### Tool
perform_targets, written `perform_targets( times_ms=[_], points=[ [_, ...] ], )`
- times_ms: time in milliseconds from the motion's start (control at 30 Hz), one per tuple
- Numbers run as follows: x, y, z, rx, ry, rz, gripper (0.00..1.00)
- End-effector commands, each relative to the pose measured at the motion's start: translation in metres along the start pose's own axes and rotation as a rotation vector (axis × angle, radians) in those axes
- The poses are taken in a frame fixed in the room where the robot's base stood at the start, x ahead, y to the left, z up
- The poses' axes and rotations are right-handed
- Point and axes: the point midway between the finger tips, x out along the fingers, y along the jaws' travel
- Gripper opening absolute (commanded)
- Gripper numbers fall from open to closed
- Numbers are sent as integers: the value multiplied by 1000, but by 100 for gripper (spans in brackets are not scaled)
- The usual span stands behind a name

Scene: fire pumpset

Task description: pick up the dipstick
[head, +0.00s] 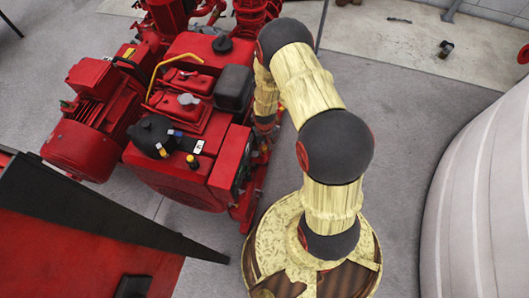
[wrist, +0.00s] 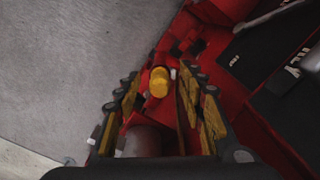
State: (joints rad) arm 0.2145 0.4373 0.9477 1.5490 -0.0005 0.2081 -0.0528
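A yellow cylindrical piece (wrist: 158,81), which looks like the dipstick's handle, shows in the wrist view against the red pump engine. My gripper (wrist: 157,88) is open, with one finger on each side of the line of sight to the yellow piece. The piece appears beyond the fingertips, and nothing is held between them. I cannot tell the exact gap to it. In the head view my gripper is mostly hidden by my arm, beside the right side of the red engine (head: 185,185). I cannot make out the dipstick clearly there.
A red motor (head: 85,125) stands left of the engine. A black box (head: 233,88) and a bent yellow bar (head: 165,68) are on top. A red panel with a black edge (head: 90,255) is at lower left. A large pale rounded body (head: 485,210) stands right. Grey floor (head: 410,110) is open between.

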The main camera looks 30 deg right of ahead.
Motion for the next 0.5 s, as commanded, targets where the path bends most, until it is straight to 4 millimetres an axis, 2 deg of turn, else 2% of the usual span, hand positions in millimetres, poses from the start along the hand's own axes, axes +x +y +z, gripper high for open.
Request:
perform_targets(
  times_ms=[133, 500],
  points=[
    [-2, 0, 0, 0, 1, 0, 40],
    [-2, 0, 0, 0, 1, 0, 19]
  ],
)
